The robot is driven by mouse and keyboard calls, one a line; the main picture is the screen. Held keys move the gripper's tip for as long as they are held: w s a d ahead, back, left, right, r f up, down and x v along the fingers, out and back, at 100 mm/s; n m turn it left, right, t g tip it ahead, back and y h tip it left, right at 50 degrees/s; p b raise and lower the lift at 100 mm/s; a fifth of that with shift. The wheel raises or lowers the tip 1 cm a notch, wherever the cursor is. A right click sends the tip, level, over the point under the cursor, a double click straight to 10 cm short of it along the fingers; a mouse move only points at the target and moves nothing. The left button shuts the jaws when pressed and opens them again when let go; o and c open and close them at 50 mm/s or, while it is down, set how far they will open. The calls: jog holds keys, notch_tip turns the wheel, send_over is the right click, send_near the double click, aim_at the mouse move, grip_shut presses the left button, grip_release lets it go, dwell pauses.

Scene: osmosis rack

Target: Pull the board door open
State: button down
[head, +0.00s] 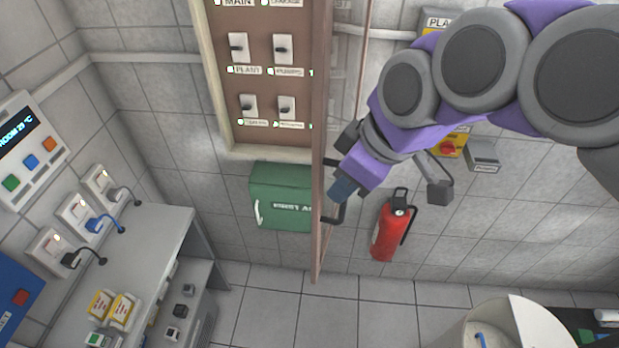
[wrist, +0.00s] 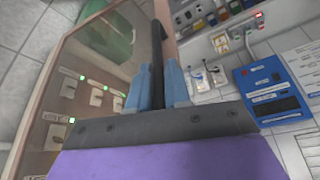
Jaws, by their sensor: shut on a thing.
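The board door (head: 320,170) is a thin brown-framed panel, seen nearly edge-on in the head view. It stands swung out from the wall board (head: 262,130), whose rows of switches are exposed on its left. A black bar handle (head: 337,216) is on the door's right face. My gripper (head: 345,188) is at that handle, coming from the right. In the wrist view, the blue fingers of my gripper (wrist: 157,90) are on both sides of the black handle (wrist: 156,45), shut on it. The door's see-through pane (wrist: 92,65) is left of the fingers there.
A green box (head: 280,195) hangs below the board, and a red extinguisher (head: 390,232) is on the wall right of the door. A grey bench (head: 160,235) stands at left. A white round container (head: 500,325) is at lower right. Floor below the door is clear.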

jog(key=shift+d+r, duration=0.1)
jog(key=shift+d, duration=1.05)
jog(key=c, duration=1.2)
grip_release()
jog(key=shift+o, duration=0.2)
jog(key=p+v, duration=0.1)
jog(key=v, duration=1.6)
jog(key=shift+p, duration=0.35)
jog(key=shift+d, duration=0.15)
